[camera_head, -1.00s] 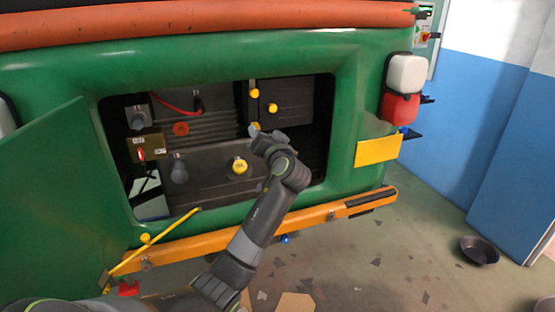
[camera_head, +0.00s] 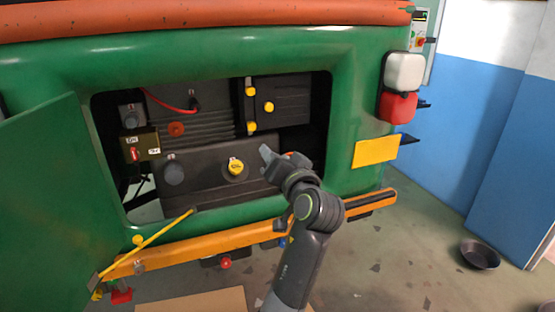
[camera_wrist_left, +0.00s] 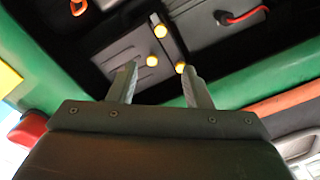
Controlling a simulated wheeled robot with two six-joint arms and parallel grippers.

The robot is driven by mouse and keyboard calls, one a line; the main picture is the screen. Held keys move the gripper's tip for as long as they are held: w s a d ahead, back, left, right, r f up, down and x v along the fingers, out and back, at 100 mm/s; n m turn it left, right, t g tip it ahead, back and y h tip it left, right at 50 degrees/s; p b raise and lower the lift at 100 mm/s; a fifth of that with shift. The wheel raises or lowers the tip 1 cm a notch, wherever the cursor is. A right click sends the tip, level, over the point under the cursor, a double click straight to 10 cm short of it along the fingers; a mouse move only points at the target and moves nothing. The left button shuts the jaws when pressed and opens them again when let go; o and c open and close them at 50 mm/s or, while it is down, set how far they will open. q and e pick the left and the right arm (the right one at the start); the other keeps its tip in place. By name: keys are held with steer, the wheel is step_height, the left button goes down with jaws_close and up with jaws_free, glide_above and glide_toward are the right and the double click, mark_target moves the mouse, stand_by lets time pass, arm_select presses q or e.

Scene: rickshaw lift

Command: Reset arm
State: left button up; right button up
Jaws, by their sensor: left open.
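My left gripper (camera_head: 273,157) is in front of the open engine bay of a green rickshaw (camera_head: 228,64), near the bay's lower right part. In the left wrist view its two fingers (camera_wrist_left: 160,72) are spread apart with nothing between them. The yellow oil cap (camera_head: 236,167) on the engine is to the left of the gripper, apart from it. Three yellow knobs (camera_head: 268,107) are on the dark box above it; they also show beyond the fingers in the wrist view (camera_wrist_left: 160,31). My right gripper is not in view.
The green hatch door (camera_head: 45,205) stands open at the left. A yellow rod (camera_head: 150,243) leans by the orange bumper (camera_head: 195,246). A white and red lamp (camera_head: 402,87) is on the right. A dark bowl (camera_head: 479,254) lies on the floor, with clear floor around it.

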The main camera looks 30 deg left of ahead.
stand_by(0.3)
arm_select(q)
step_height(320, 180, down, 38)
steer(key=w+d+m+g+h, duration=0.2)
steer(key=m+h, duration=0.5)
steer(key=h, duration=0.1)
steer(key=s+f+g+h, duration=0.1)
steer(key=s+f+g, duration=0.1)
steer(key=s+f, duration=0.65)
steer(key=s+f+g+h, duration=0.15)
steer(key=s+f, duration=0.45)
steer(key=f, duration=0.6)
steer(key=s+a+f+n+g, duration=0.1)
steer(key=s+f, duration=0.4)
steer(key=s, duration=0.7)
steer(key=s+a+f+n+g+h, duration=0.1)
steer(key=s+f, duration=0.5)
steer(key=s, duration=0.7)
steer(key=s+a+f+n+g+h, duration=0.1)
steer(key=s+f, duration=0.5)
steer(key=s, duration=0.7)
steer(key=shift+n+g, duration=0.8)
steer(key=shift+g, duration=0.15)
steer(key=shift+r, duration=0.1)
steer(key=shift+c, duration=0.2)
